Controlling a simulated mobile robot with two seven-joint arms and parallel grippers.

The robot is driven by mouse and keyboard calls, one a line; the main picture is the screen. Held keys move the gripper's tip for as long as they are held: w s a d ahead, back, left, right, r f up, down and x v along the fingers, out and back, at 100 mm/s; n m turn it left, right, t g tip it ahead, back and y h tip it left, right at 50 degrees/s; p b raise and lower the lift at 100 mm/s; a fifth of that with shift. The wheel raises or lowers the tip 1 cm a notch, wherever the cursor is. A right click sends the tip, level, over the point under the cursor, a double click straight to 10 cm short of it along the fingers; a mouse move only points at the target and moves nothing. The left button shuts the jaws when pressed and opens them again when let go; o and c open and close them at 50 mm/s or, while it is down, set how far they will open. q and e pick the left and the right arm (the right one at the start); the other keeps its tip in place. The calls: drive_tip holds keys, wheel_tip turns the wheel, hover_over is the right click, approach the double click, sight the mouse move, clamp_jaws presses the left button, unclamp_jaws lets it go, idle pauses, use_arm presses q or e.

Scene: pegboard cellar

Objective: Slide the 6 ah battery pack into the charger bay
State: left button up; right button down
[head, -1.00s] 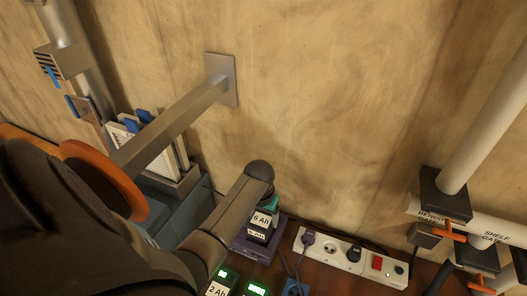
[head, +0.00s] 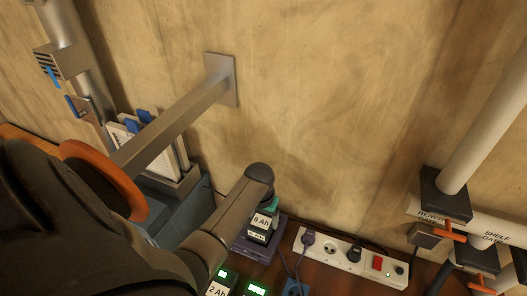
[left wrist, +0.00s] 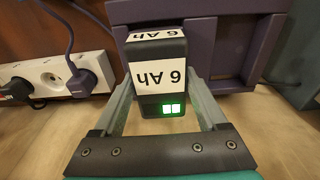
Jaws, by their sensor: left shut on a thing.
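The 6 Ah battery pack (head: 262,220) is a dark block with white labels. In the left wrist view the pack (left wrist: 159,82) shows lit green squares at its near end. My left gripper (left wrist: 158,98) is shut on it, one grey finger on each side. In the head view my left gripper (head: 270,204) is mostly hidden behind its own arm. The purple charger (head: 243,245) lies under and around the pack's lower end. It fills the top of the left wrist view (left wrist: 221,85). I cannot tell how deep the pack sits in the bay. My right gripper is not in view.
A white power strip (head: 340,252) with plugs and a red switch lies right of the charger. Other packs with green lights, one marked 2 Ah (head: 217,290), stand in front. A metal wall bracket (head: 180,120) and a blue-grey bin (head: 185,218) are at left.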

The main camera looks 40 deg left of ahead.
sight(264, 216)
use_arm(q)
drive_tip(key=shift+f, duration=0.25)
idle(0.7)
drive_tip(key=o, duration=1)
drive_tip(key=shift+o, duration=0.9)
drive_tip(key=shift+f, duration=0.15)
drive_tip(key=shift+r, duration=3.1)
